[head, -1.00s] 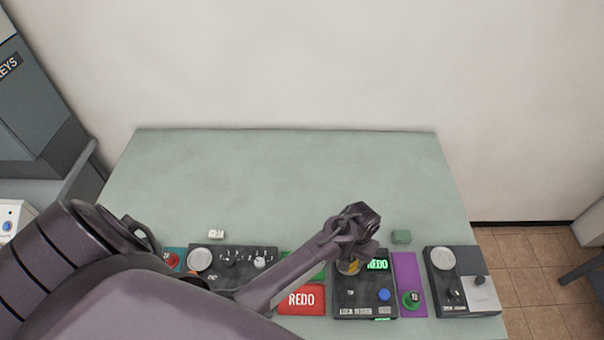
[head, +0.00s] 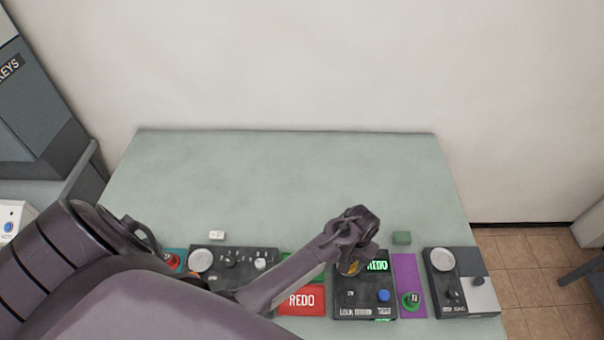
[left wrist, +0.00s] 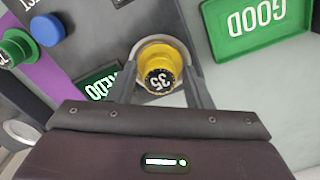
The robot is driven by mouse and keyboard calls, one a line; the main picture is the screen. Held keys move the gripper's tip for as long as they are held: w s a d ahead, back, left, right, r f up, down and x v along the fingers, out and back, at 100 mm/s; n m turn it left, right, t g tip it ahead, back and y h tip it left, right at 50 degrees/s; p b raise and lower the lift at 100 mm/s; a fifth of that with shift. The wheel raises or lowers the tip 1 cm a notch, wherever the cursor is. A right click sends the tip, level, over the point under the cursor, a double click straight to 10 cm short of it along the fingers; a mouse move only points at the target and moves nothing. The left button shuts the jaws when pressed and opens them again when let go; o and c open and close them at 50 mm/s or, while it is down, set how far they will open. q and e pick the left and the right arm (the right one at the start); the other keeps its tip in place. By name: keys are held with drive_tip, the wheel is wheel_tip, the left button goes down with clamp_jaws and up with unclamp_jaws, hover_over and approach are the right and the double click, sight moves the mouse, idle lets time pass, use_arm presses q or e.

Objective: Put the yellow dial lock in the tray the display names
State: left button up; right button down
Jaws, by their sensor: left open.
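The yellow dial lock (left wrist: 160,72) shows in the left wrist view with 35 on its dark face. It sits in a round pale cup on the black tester panel (head: 350,306). My left gripper (left wrist: 162,85) is open, with one finger on each side of the lock. In the head view the gripper (head: 351,266) largely hides the lock. The display (head: 377,265) reads REDO in green. The red tray (head: 301,300) is labelled REDO and lies just left of the panel. The green tray (left wrist: 262,28) reads GOOD and is mostly behind my arm in the head view. My right gripper is not in view.
A blue button (head: 384,295) is on the panel. A purple mat (head: 405,272) with a green dial lock (head: 411,300) lies to its right, then another grey panel (head: 460,284). A dark panel (head: 232,257) stands left. The back of the table (head: 280,175) is clear.

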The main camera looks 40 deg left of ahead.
use_arm(q)
drive_tip(key=c, duration=0.8)
drive_tip(key=shift+r+p, duration=0.5)
drive_tip(key=shift+r, duration=1.75)
drive_tip(key=shift+c, duration=0.2)
